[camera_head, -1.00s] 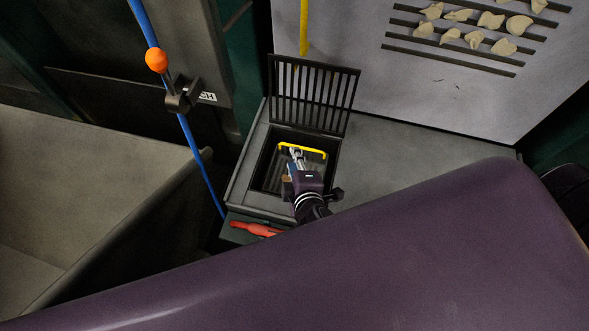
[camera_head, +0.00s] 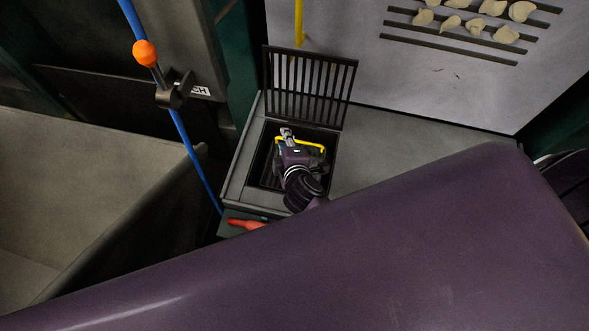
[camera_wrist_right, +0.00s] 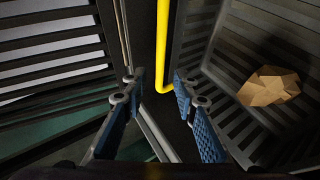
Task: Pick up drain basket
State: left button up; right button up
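The drain basket sits in the square opening of the grey box, with its yellow handle (camera_head: 313,145) standing across the top. In the right wrist view the handle (camera_wrist_right: 162,45) runs down from the top edge and bends at its lower end. The dark slatted basket wall (camera_wrist_right: 225,70) shows at the right, with a brown crumpled piece (camera_wrist_right: 268,87) inside. My right gripper (camera_head: 287,134) is over the opening at the left part of the handle. In the wrist view its blue-padded fingers (camera_wrist_right: 157,82) are apart, with the handle seen between them. My left gripper is not in view.
A barred lid (camera_head: 308,88) stands open behind the opening. A red tool-like object (camera_head: 246,224) lies at the box's front edge. The box top (camera_head: 400,145) right of the opening is clear.

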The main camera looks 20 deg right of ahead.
jog(key=shift+c, duration=0.4)
grip_shut()
